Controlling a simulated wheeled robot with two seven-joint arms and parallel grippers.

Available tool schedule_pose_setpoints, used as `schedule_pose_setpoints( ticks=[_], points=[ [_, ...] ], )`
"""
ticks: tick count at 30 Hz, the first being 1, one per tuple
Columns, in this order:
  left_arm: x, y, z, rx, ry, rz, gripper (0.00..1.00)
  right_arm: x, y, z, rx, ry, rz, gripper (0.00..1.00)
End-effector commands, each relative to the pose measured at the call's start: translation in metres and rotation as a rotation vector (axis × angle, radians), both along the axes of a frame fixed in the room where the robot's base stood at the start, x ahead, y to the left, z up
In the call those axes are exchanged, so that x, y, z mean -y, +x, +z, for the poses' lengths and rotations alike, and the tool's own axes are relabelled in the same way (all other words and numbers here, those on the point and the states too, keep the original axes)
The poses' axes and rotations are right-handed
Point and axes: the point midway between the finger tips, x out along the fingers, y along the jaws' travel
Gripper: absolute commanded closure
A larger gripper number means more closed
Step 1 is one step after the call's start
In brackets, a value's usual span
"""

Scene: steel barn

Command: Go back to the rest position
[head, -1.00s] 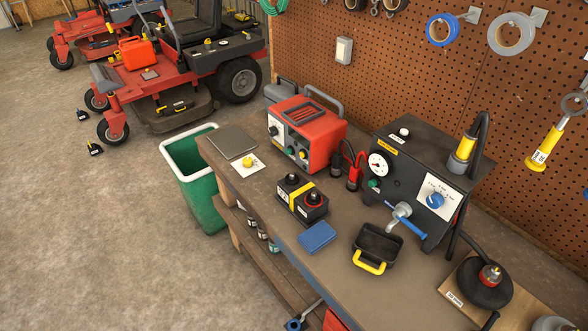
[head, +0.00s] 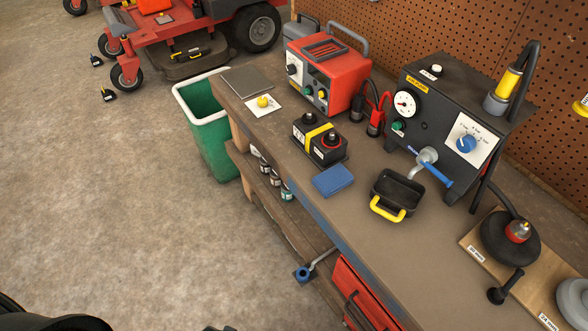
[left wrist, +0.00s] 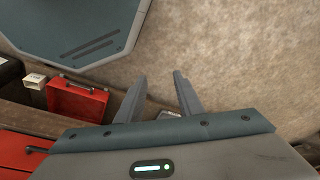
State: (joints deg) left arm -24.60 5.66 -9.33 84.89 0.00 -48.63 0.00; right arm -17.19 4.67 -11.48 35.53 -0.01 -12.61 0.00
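My left gripper (left wrist: 159,76) shows in the left wrist view. Its two fingers stand apart with only concrete floor between their tips, so it is open and empty. It is not clearly visible in the head view. My right gripper is in neither view. A dark rounded shape at the bottom left corner of the head view is cut off, and I cannot tell which part it is. The workbench (head: 300,185) runs from the upper middle to the lower right of the head view.
On the bench stand a red charger (head: 328,72), a battery (head: 320,139), a blue pad (head: 333,180), a black tray (head: 397,197) and a black gauge box (head: 440,115). A green bin (head: 213,140) stands at its far end. A mower (head: 190,40) is behind.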

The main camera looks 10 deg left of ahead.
Motion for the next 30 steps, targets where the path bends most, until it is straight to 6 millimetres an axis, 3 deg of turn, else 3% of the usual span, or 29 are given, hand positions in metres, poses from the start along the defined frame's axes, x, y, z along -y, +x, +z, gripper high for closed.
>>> schedule_pose_setpoints(
  ticks=[1, 6, 12, 15, 21, 30],
  points=[
    [-0.002, -0.012, -0.032, -0.015, 0.002, -0.002, 0.66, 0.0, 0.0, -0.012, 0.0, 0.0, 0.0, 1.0],
    [-0.007, -0.05, -0.103, -0.042, 0.006, -0.008, 0.66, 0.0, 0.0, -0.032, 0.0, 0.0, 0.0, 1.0],
    [-0.017, -0.104, -0.173, -0.073, 0.01, -0.015, 0.66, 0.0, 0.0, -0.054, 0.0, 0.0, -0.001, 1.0],
    [-0.022, -0.129, -0.198, -0.085, 0.012, -0.018, 0.66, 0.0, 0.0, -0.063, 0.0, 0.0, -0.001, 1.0],
    [-0.029, -0.163, -0.222, -0.1, 0.015, -0.023, 0.66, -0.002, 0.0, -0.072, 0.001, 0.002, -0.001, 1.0],
    [-0.031, -0.17, -0.225, -0.101, 0.015, -0.024, 0.66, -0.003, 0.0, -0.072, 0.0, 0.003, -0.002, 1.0]
  ],
)
